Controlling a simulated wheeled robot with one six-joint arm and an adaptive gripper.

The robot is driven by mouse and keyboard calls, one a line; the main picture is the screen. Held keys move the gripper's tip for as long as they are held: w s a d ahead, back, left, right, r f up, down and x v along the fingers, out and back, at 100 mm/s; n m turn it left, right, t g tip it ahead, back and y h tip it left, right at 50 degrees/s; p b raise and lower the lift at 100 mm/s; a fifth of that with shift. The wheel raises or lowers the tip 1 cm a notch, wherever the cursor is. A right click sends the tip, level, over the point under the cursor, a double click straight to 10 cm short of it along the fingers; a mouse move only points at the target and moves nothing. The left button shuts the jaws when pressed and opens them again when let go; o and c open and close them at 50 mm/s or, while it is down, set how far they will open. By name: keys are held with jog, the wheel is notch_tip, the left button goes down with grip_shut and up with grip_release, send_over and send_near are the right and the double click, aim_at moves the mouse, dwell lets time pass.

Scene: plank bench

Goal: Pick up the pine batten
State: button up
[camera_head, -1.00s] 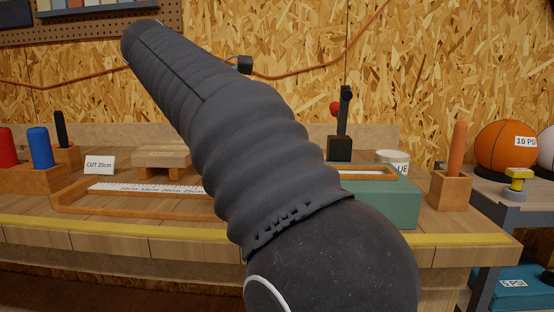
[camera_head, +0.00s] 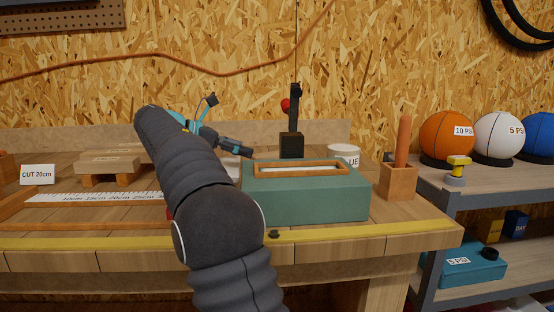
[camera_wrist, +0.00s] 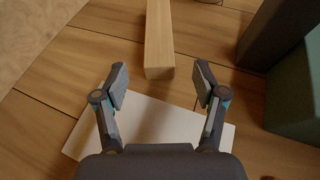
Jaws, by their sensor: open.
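The pine batten (camera_wrist: 159,38) is a pale square-edged wooden bar in the wrist view. It runs from the top edge down to the middle, its near end between my fingertips. My gripper (camera_wrist: 160,82) is open, one finger on each side of that end with gaps, and holds nothing. In the head view my gripper (camera_head: 236,148) is partly seen beyond my arm, left of the green box. I cannot make out the batten there; my arm covers part of that area.
A green box (camera_head: 310,200) with a wood-framed top stands at right, also in the wrist view (camera_wrist: 298,95). A dark block (camera_wrist: 272,30) is close by. A white panel (camera_wrist: 150,122) lies below my gripper.

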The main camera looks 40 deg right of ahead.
aim_at(266, 154)
jog(key=shift+x, duration=3.85)
jog(key=shift+w+r, duration=0.1)
jog(key=shift+w, duration=0.05)
jog(key=shift+c, duration=0.3)
grip_shut()
